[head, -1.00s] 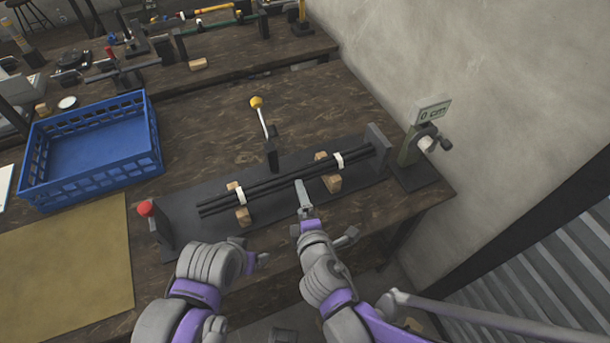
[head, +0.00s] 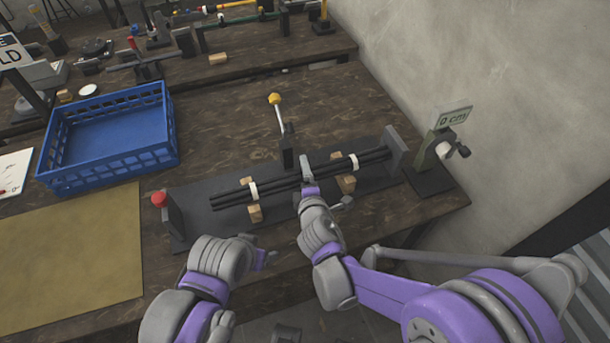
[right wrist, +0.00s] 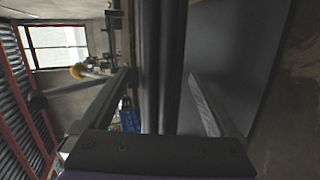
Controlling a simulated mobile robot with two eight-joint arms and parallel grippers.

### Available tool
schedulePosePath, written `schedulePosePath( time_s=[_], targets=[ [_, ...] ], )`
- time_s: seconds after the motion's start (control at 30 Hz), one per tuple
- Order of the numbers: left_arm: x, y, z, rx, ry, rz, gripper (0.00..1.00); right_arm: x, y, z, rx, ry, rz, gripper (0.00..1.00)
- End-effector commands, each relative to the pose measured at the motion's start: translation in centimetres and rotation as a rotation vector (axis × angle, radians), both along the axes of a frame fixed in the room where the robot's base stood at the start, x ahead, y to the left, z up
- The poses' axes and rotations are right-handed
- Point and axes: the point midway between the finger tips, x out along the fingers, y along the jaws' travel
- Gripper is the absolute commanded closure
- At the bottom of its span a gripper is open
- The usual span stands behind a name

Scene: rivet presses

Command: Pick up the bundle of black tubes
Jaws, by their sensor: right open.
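The bundle of black tubes (head: 280,184) lies across two wooden blocks on a dark fixture plate (head: 200,195), tied with two white straps (head: 253,190). My right gripper (head: 307,170) is at the middle of the bundle, between the straps. In the right wrist view the tubes (right wrist: 160,40) run between the two spread fingers of my right gripper (right wrist: 160,78), with a gap on each side. My left gripper (head: 264,258) is in front of the fixture, at the table's front edge, apart from the tubes; its finger opening is too small to judge.
A yellow-knobbed lever (head: 276,110) stands behind the tubes. A red button post (head: 160,200) is at the fixture's left end. A gauge reading 0 cm (head: 453,119) stands at right by the wall. A blue crate (head: 120,170) and a tan mat (head: 80,250) lie left.

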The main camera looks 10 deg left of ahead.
Motion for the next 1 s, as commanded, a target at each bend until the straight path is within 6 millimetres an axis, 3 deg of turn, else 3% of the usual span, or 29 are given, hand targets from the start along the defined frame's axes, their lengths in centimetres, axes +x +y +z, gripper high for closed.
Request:
schedulePosePath(
  time_s=[0.17,0.6,0.7,1.0],
  targets=[
    [-0.01,0.00,0.00,0.000,0.000,0.000,0.25,-0.03,-0.01,0.01,0.000,0.000,0.000,0.06],
    [-0.01,0.00,0.00,0.000,0.000,0.000,0.25,-0.06,-0.01,0.01,0.001,0.000,0.000,0.86],
    [-0.01,0.00,0.00,0.000,0.000,0.000,0.25,-0.07,-0.02,0.01,0.001,0.000,0.000,1.00],
    [0.00,0.00,0.00,0.000,0.000,0.000,0.25,-0.08,0.03,0.11,0.002,0.000,0.002,1.00]
  ],
)
